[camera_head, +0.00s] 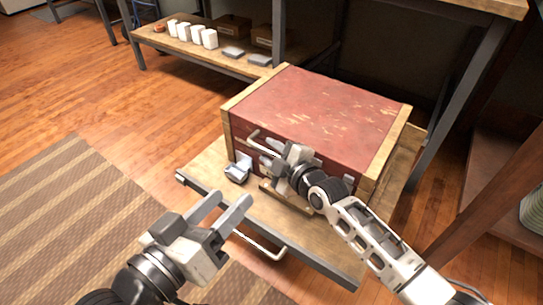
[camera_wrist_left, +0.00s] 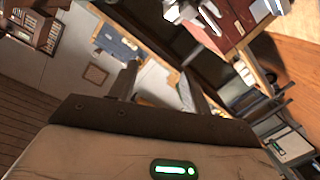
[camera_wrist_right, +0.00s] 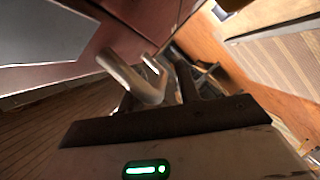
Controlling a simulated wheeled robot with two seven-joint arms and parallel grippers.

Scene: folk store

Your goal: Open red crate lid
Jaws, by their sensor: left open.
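The red crate (camera_head: 318,112) has a worn red lid top with pale wooden edges and stands on a wooden board. Its lid lies flat on top, down. A metal handle (camera_head: 254,136) sticks out from its front face and shows close up in the right wrist view (camera_wrist_right: 128,76). My right gripper (camera_head: 270,154) is at this handle, its fingers partly hidden by it; I cannot tell whether they grip it. A metal latch (camera_head: 238,171) is at the crate's left front. My left gripper (camera_head: 222,211) is open and empty, in front of the board, apart from the crate.
The wooden board (camera_head: 205,167) under the crate has a metal front edge and a handle (camera_head: 262,246). A low shelf (camera_head: 205,52) behind holds white blocks (camera_head: 195,35) and boxes. A table leg (camera_head: 460,105) stands right of the crate. A striped rug (camera_head: 75,215) covers the left floor.

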